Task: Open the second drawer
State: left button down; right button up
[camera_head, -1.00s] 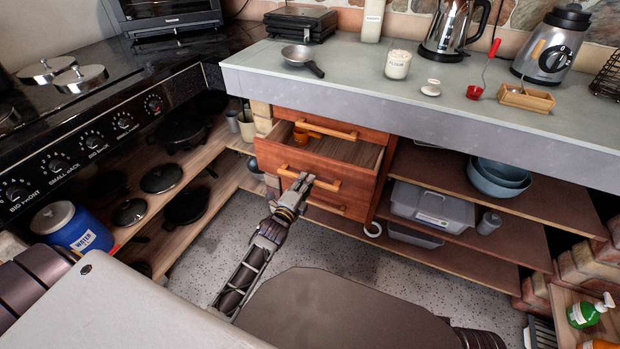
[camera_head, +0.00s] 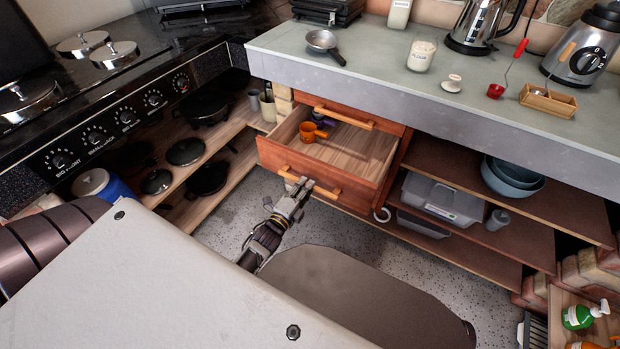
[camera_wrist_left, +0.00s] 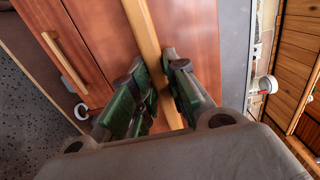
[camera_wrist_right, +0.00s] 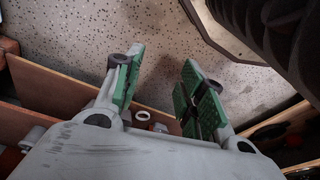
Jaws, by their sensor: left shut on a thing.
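The second drawer (camera_head: 318,170), with a reddish wood front, stands pulled out under the counter, below the closed top drawer (camera_head: 379,131). Its light inside is in view.
An orange cup (camera_head: 309,132) and a dark blue item lie in the drawer. Right of it are open shelves with a grey bin (camera_head: 440,200) and bowls (camera_head: 512,176). The stove (camera_head: 110,115) and pan shelves are at left. Speckled floor (camera_head: 430,275) is clear in front.

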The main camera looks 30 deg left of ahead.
pick_arm(q)
jog(key=shift+s+f+p, duration=0.1)
jog(key=shift+s+p, duration=0.55)
jog(key=shift+s, duration=1.1)
pick_arm(e)
jog(key=shift+s+d+f, duration=0.1)
jog(key=shift+d+f, duration=0.1)
jog(key=shift+f, duration=0.6)
jog(key=shift+s+d+f, duration=0.1)
jog(key=shift+d+f, duration=0.05)
jog(key=shift+f, duration=0.6)
pick_arm(q)
jog(key=c, duration=1.4)
grip_release()
jog(key=shift+s+a, duration=0.1)
jog(key=shift+s+a, duration=0.15)
jog(key=shift+s, duration=5.75)
jog(key=shift+w, duration=0.1)
pick_arm(e)
jog(key=shift+r, duration=0.1)
